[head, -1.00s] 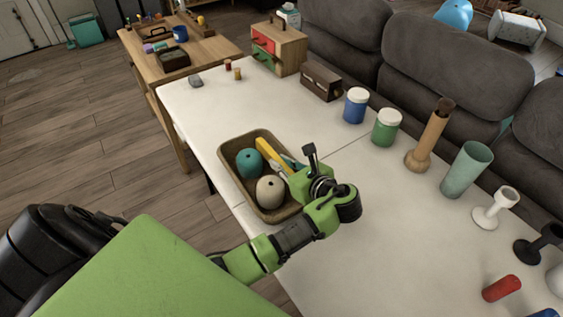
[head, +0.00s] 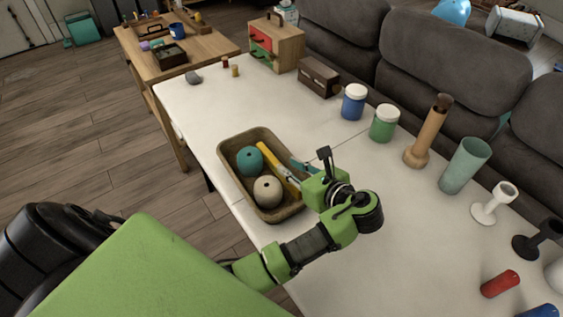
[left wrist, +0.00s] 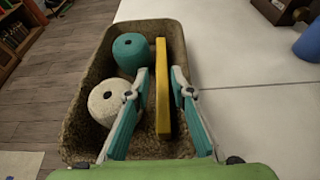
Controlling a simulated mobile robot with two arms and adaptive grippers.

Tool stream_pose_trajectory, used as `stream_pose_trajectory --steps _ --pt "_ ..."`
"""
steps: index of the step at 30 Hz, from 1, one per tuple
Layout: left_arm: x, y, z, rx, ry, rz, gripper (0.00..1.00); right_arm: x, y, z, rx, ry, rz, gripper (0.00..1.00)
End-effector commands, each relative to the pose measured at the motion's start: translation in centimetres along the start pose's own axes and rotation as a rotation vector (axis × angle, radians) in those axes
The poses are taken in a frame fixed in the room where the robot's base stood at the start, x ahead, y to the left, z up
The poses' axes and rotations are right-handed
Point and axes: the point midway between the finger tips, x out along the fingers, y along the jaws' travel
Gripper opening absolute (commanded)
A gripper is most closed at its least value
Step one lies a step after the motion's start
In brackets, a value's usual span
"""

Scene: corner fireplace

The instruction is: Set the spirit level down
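The yellow spirit level (head: 275,164) lies lengthwise in a brown woven basket (head: 229,178), along its right side. It also shows in the left wrist view (left wrist: 162,88), standing on its narrow edge or nearly so. My left gripper (head: 300,172) is over the basket's right side. In the left wrist view its two teal fingers (left wrist: 160,76) are spread, with the level between them. Gaps show on both sides of the level, so the fingers do not grip it. The level's near end is low in the basket. My right gripper is not in view.
A teal ball of yarn (head: 249,160) and a cream one (head: 268,190) fill the basket's left side. Blue (head: 353,102) and green (head: 384,123) jars and a wooden vase (head: 428,135) stand along the back of the white table.

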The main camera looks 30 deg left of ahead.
Motion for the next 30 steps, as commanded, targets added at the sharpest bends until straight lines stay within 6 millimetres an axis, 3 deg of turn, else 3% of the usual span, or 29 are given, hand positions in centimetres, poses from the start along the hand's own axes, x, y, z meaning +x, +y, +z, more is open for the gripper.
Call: stream_pose_trajectory --steps 3,10,30 --pt "-2.7 -0.1 0.1 -0.004 0.001 -0.002 0.22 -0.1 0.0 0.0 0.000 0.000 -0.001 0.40" --pt "-5.7 -0.1 0.2 -0.004 -0.002 -0.001 0.22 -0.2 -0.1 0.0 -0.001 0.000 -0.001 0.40" --pt "-6.3 -0.1 0.3 -0.006 -0.004 0.000 0.22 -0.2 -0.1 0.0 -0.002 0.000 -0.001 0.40"
